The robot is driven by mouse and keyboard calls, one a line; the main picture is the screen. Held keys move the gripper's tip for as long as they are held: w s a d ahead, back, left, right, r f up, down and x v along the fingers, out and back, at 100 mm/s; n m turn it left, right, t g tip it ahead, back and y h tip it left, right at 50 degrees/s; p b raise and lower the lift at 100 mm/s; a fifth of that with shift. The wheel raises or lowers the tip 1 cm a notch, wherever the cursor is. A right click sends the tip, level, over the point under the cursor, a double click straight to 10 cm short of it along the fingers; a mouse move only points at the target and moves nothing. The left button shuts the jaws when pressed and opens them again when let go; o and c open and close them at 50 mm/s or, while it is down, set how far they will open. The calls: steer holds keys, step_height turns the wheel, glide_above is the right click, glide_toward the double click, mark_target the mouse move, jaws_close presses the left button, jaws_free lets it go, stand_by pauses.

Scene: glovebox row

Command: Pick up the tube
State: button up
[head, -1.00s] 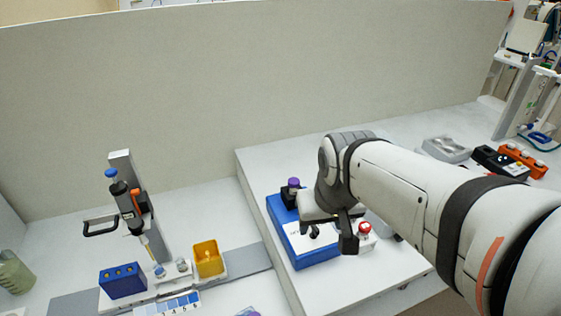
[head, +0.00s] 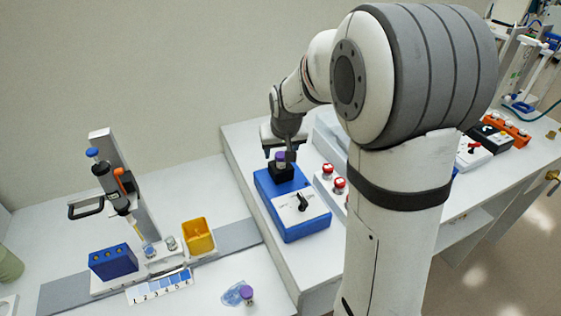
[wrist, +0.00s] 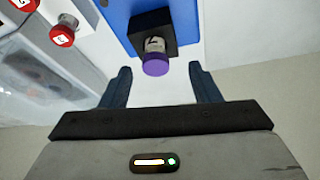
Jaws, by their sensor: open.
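A tube with a purple cap (head: 280,157) stands in the black holder (head: 281,172) on the blue device (head: 292,208). In the wrist view the purple-capped tube (wrist: 155,58) sticks out of the black block, ahead of and between the fingers. My gripper (wrist: 163,85) is open and empty, with its fingers on either side of the cap's line and apart from it. In the head view my gripper (head: 280,150) is at the tube's top; the exact gap is hard to tell.
Red-capped items (head: 327,171) stand right of the blue device. On the left are a pipette on a stand (head: 115,185), a blue rack (head: 113,262) and a yellow container (head: 198,236). A grey wall panel (head: 130,70) rises behind the bench.

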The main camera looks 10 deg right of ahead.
mark_target(281, 155)
steer(key=shift+d+p+x, duration=0.15)
steer(key=shift+p+x, duration=0.2)
steer(key=shift+x, duration=1)
steer(key=shift+d+p+x, duration=0.15)
steer(key=shift+p+x, duration=0.2)
steer(key=shift+x, duration=1)
steer(key=shift+w+r, duration=0.1)
steer(key=shift+w, duration=0.05)
steer(key=shift+c, duration=0.2)
steer(key=c, duration=1.1)
step_height(281, 155, up, 10)
steer(key=shift+b, duration=0.75)
